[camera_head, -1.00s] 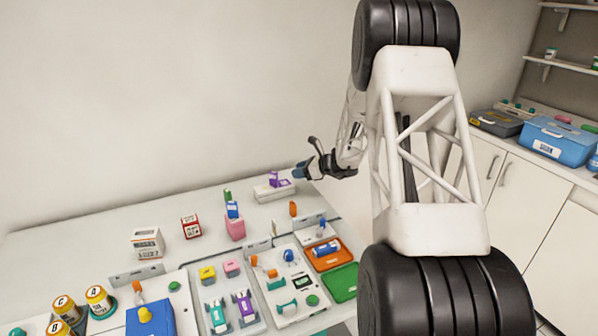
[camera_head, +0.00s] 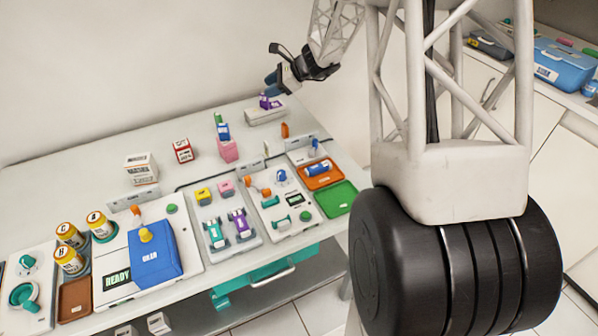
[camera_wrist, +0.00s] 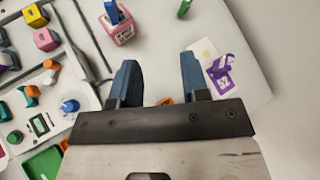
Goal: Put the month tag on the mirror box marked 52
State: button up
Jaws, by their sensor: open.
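A purple piece marked 52 (camera_wrist: 222,72) sits on a low white block (camera_head: 266,116) at the table's far right corner; the piece also shows small in the head view (camera_head: 268,102). I cannot tell which piece is the month tag. My gripper (camera_wrist: 158,78) is open with nothing between its blue fingers. In the head view my gripper (camera_head: 272,80) hangs above the white block, and in the wrist view the purple piece lies just right of the right finger. An orange upright piece (camera_head: 285,130) stands in front of the block; my gripper partly hides it in the wrist view.
A pink box (camera_head: 228,150) with a blue piece on top, a red-and-white box (camera_head: 182,151) and a white box (camera_head: 142,168) stand at the back. Trays, a blue box (camera_head: 155,255) and several yellow-topped jars fill the front. The back right tabletop has free room.

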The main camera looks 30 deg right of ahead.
jog(key=s+a+r+n+g+h, duration=0.1)
jog(key=s+a+r+n, duration=0.25)
jog(key=s, duration=0.45)
jog(key=s+a+r+n+g+h, duration=0.1)
jog(key=s+a+r+n+g, duration=0.15)
jog(key=s+a, duration=0.35)
jog(key=s+a+r+n+g+h, duration=0.1)
jog(key=s+a+r+n+h, duration=0.2)
jog(key=s, duration=0.6)
jog(key=s+a+r+n+h, duration=0.1)
jog(key=s+n+h, duration=0.3)
jog(key=s+n, duration=0.7)
jog(key=s+t, duration=0.1)
jog(key=s, duration=1.2)
jog(key=shift+s+a+r+n+h, duration=0.2)
jog(key=shift+s+n+h, duration=0.05)
jog(key=shift+n+h, duration=0.15)
